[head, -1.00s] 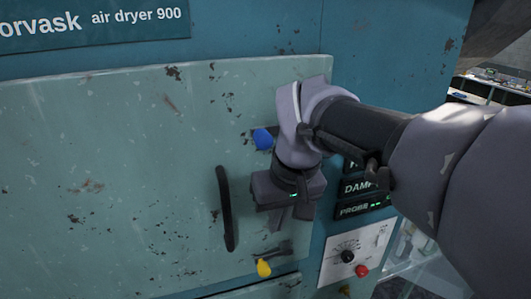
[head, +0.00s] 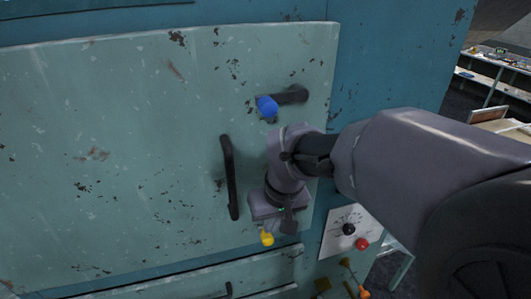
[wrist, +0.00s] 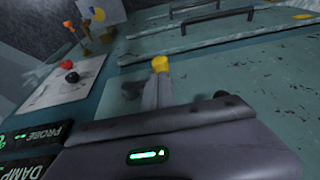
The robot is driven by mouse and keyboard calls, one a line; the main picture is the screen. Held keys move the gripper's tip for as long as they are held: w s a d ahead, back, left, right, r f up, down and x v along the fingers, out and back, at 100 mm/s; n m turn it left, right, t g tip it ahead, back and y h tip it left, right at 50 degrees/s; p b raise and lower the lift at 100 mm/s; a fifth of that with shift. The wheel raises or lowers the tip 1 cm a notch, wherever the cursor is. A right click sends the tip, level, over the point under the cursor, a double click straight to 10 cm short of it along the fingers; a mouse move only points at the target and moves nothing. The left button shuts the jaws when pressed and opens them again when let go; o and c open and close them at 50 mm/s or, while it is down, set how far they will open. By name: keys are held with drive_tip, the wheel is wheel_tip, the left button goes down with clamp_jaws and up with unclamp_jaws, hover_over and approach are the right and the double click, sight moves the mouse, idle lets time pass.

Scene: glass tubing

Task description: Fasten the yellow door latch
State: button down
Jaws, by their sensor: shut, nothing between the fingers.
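The yellow knob of the door latch (head: 267,239) shows low on the door's right side in the head view, just below and left of my gripper (head: 287,226). The latch's lever is mostly hidden behind my gripper there. In the wrist view the yellow knob (wrist: 160,63) sits just beyond the fingers of my gripper (wrist: 153,88). The fingers are shut with nothing between them. They look close to the knob, but I cannot tell whether they touch it.
The pale green door (head: 110,140) has a black handle (head: 229,178) left of my gripper. A blue latch knob (head: 267,107) with a dark lever is above. A white panel (head: 349,229) with black and red knobs is right of the door, with orange fittings (head: 354,277) below.

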sight(264, 240)
drive_tip(key=shift+s+a+f, duration=0.15)
drive_tip(key=shift+f, duration=0.65)
drive_tip(key=f+h+b, duration=0.1)
drive_tip(key=a+f+t+h+b, duration=0.1)
drive_tip(key=shift+s+f+h+b, duration=0.2)
drive_tip(key=shift+f+h+b, duration=0.05)
drive_tip(key=shift+h+b, duration=0.15)
drive_tip(key=shift+a+f+b, duration=0.2)
drive_tip(key=shift+f+b, duration=0.45)
drive_tip(key=shift+b, duration=0.2)
drive_tip(key=w+d+f+n+t+h+b, duration=0.1)
drive_tip(key=d+f+h+b, duration=0.2)
drive_tip(key=f+b, duration=0.4)
drive_tip(key=shift+d+f+h+b, duration=0.25)
drive_tip(key=shift+h+b, duration=0.35)
drive_tip(key=shift+b, duration=1.3)
drive_tip(key=shift+d, duration=0.1)
drive_tip(key=shift+w, duration=0.1)
